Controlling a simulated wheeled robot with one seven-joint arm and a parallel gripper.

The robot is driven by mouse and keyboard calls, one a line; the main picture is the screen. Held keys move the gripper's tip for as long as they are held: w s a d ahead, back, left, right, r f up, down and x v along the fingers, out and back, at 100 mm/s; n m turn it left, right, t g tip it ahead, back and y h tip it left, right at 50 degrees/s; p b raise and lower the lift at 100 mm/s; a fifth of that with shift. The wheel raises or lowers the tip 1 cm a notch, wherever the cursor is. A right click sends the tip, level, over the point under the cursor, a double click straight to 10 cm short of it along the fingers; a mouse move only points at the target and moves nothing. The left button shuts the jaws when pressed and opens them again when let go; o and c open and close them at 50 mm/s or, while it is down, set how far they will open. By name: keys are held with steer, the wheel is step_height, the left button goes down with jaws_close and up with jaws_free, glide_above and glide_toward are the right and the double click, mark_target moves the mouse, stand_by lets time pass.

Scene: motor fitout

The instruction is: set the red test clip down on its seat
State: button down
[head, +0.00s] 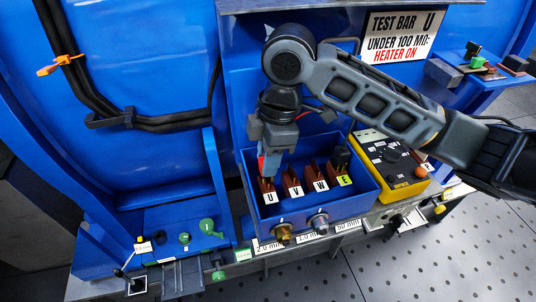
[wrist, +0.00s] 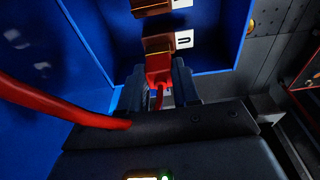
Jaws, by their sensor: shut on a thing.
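The red test clip (wrist: 158,68) is held between the fingers of my gripper (wrist: 159,88) in the wrist view, with its red lead curving off to the left. A sliver of the red clip (head: 262,164) shows below my gripper (head: 268,168) in the head view. The clip is at the brown terminal block labelled U (head: 268,186), at the left end of the row in the blue box. In the wrist view its tip meets or overlaps the U block (wrist: 157,45). I cannot tell whether it is fully down on it.
Blocks V (head: 291,183), W (head: 315,177) and E (head: 341,175) stand to the right, with a black clip (head: 341,157) at E. The box walls (head: 318,206) surround them closely. A yellow tester (head: 395,165) stands to the right. A sign (head: 402,36) is behind my arm.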

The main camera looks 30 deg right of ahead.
steer(key=shift+f+b, duration=0.55)
steer(key=shift+f, duration=0.3)
steer(key=c, duration=0.7)
jaws_free()
steer(key=shift+r, duration=0.1)
steer(key=shift+c, duration=0.2)
steer(key=shift+r, duration=0.1)
step_height(320, 180, up, 8)
steer(key=d, duration=0.1)
steer(key=shift+s+f, duration=0.2)
steer(key=shift+f, duration=0.05)
